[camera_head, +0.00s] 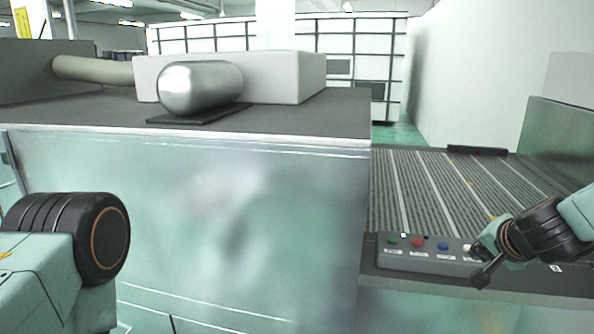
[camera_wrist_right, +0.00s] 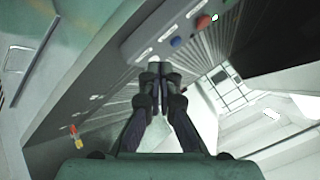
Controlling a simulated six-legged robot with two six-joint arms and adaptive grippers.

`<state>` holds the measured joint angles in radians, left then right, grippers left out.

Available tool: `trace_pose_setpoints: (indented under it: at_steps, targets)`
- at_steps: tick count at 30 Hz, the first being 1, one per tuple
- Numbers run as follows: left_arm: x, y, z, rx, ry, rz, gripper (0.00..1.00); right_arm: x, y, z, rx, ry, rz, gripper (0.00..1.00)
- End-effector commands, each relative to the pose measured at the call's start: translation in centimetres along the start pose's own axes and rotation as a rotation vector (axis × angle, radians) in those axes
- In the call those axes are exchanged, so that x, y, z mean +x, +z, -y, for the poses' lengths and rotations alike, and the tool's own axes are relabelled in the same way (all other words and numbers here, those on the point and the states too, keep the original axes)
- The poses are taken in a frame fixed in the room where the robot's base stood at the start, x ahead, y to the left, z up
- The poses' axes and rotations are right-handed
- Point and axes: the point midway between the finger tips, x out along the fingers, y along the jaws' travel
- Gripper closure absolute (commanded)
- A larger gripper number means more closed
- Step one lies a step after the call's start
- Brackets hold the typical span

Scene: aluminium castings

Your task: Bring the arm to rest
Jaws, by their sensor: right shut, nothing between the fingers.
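My right arm (camera_head: 548,232) comes in from the right edge in the head view. Its gripper (camera_head: 482,274) is shut and empty, at the right end of a grey button panel (camera_head: 428,261). In the right wrist view the gripper's fingertips (camera_wrist_right: 154,70) are together with nothing between them, and the panel (camera_wrist_right: 168,42) lies just beyond them. I cannot tell whether the fingers touch it. A part of my left arm (camera_head: 60,255) with a black round joint shows at the lower left; its gripper is out of the picture.
The panel carries a green button (camera_head: 392,240), a red button (camera_head: 417,243), a blue button (camera_head: 442,246) and a white one (camera_head: 467,248). Behind it lies a ribbed conveyor (camera_head: 425,190). A silver cylinder (camera_head: 200,88) rests on a dark pad on the large metal block's top at left.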

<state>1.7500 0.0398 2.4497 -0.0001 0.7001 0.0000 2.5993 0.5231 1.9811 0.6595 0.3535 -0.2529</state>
Motion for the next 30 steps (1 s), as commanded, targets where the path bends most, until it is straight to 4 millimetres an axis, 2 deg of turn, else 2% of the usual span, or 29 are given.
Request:
trace_pose_setpoints:
  at_steps: [4, 11, 13, 17, 21, 25, 30]
  targets:
    - [0.3, 0.0, 0.0, 0.000, 0.000, 0.000, 0.51, 0.0, 1.9, -0.7, -0.079, 0.002, -0.022, 1.00]
    - [3.0, 0.0, 0.0, 0.000, 0.000, 0.001, 0.51, 2.8, 8.7, -5.0, -0.236, 0.042, 0.022, 1.00]
    - [4.0, 0.0, 0.0, 0.000, 0.000, 0.001, 0.51, 3.7, 11.3, -6.7, -0.288, 0.056, 0.048, 1.00]
    - [6.4, 0.0, 0.1, 0.000, 0.000, 0.000, 0.51, 5.5, 17.5, -11.0, -0.400, 0.084, 0.120, 1.00]
    - [9.3, 0.0, 0.1, 0.000, 0.000, 0.000, 0.51, 6.9, 25.0, -16.5, -0.523, 0.113, 0.229, 1.00]
    - [12.0, 0.0, 0.1, 0.000, 0.000, 0.000, 0.51, 7.4, 31.7, -21.8, -0.624, 0.135, 0.345, 1.00]
    - [15.5, 0.0, 0.1, 0.000, 0.000, 0.001, 0.51, 6.9, 40.0, -29.0, -0.737, 0.167, 0.516, 1.00]
